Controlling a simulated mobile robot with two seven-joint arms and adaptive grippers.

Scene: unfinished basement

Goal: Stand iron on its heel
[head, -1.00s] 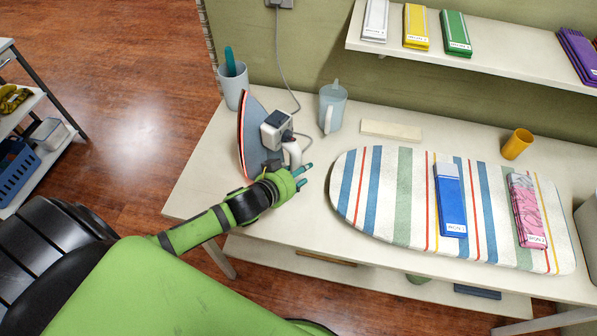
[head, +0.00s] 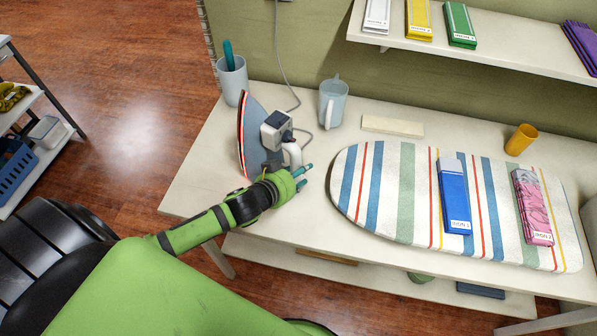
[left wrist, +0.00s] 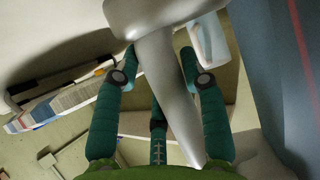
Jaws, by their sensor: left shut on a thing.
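The iron (head: 253,140) is at the left end of the table, with its blue-grey, red-edged soleplate steep and its pointed end up. I cannot tell whether its heel touches the tabletop. My left gripper (head: 302,178) is at its white handle (head: 292,154), on the right side of the iron. In the left wrist view the pale handle (left wrist: 165,85) runs between my teal fingers (left wrist: 160,95), which are shut on it. The soleplate (left wrist: 270,75) fills the right side there. My right gripper is not in view.
A striped ironing board (head: 405,190) lies right of the iron with a blue pack (head: 454,200) and a pink pack (head: 532,210). A pale cup (head: 232,82), a clear jug (head: 333,105), a cream block (head: 392,126) and an orange cup (head: 521,140) stand behind. A grey cord rises up the wall.

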